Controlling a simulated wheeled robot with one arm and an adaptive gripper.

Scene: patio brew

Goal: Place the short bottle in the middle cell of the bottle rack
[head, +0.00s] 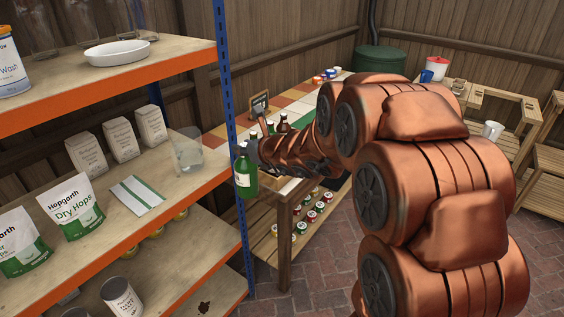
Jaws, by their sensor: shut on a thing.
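My gripper (251,149) is at the end of my copper-coloured arm, beside the blue post of the shelf unit. It is shut on a green bottle (246,182), which hangs upright in front of the tiled table's near end. The fingers are small and partly hidden by the bottle and arm. Behind the gripper, the tops of other bottles (283,124) show on the table, one brownish and one green. The bottle rack cannot be made out; my arm covers much of that area.
A shelf unit (150,213) with orange edges fills the left, holding bags, boxes, a glass jar (186,152) and a white dish (117,52). The tiled table (215,140) has a small dark framed board (259,105) and coloured cans below. Wooden stands (497,107) are at right.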

